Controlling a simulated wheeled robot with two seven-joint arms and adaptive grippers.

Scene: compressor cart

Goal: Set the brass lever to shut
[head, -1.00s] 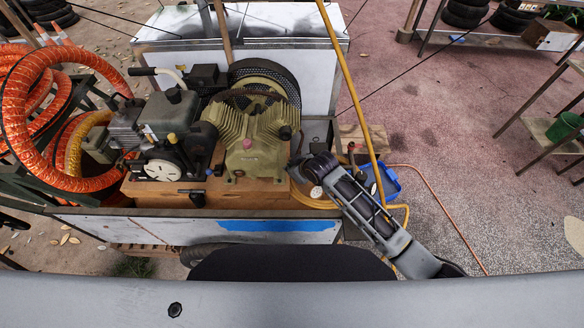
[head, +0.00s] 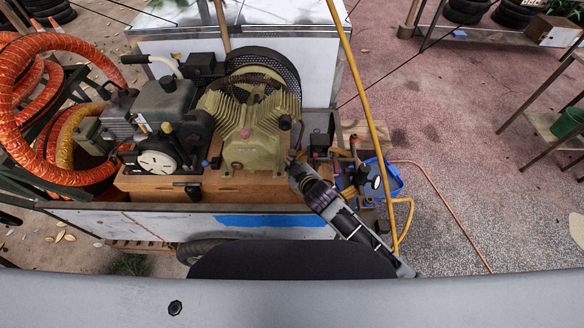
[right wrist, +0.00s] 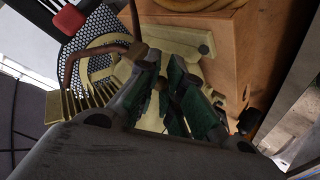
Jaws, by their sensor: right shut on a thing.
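The olive compressor (head: 250,135) sits on a wooden base (head: 236,188) on the cart. My right gripper (head: 293,160) is at the lower right side of the compressor. In the right wrist view my right gripper (right wrist: 175,95) has its green-padded fingers nearly together, beside a cream compressor part. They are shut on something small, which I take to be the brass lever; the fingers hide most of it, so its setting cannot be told. My left gripper is not in view.
An orange hose coil (head: 30,110) and a small engine (head: 165,120) stand left of the compressor. A blue tray (head: 393,182) with tools is at the right.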

